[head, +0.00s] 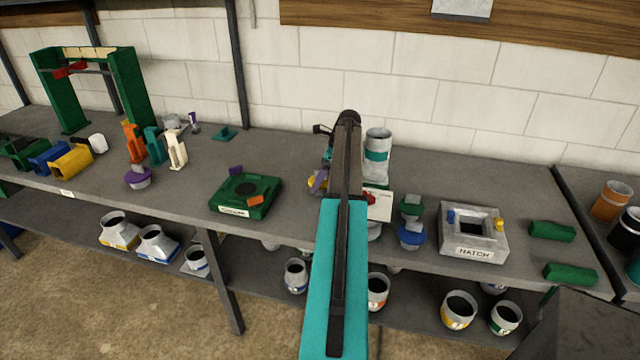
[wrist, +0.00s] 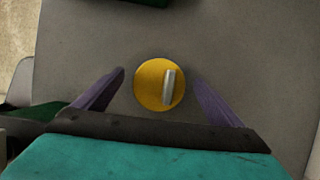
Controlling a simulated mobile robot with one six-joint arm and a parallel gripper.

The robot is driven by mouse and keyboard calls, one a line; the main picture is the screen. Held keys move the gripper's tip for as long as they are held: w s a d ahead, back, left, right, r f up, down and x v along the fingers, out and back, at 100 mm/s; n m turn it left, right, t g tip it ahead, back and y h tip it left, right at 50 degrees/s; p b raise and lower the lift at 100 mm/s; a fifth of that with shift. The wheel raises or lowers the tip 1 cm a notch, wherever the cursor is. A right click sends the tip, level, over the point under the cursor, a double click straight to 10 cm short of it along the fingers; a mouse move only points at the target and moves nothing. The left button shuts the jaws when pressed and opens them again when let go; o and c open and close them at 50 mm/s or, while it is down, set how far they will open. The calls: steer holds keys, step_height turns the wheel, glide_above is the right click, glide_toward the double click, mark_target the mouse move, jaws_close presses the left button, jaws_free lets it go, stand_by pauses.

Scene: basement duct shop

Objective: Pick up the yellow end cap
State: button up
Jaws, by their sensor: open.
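The yellow end cap (wrist: 147,86) is a round yellow disc with a pale grey bar handle standing on its top, right of its centre. It lies on the grey bench top in the wrist view. My gripper (wrist: 158,72) is open, with one purple finger on each side of the cap and a gap on both sides. In the head view my arm hides most of this spot. Only a sliver of yellow (head: 312,184) and a purple finger show left of the arm. I cannot tell how high the fingers are above the bench.
A white duct piece with a teal band (head: 377,165) stands just right of my arm. Green and blue caps (head: 411,236) and the grey HATCH block (head: 473,233) are further right. A green block fixture (head: 245,196) sits to the left. The bench between it and my arm is clear.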

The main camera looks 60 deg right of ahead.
stand_by(0.5)
steer(key=c, duration=1.2)
steer(key=shift+r, duration=0.1)
steer(key=shift+r+b, duration=1.5)
steer(key=shift+r, duration=3.4)
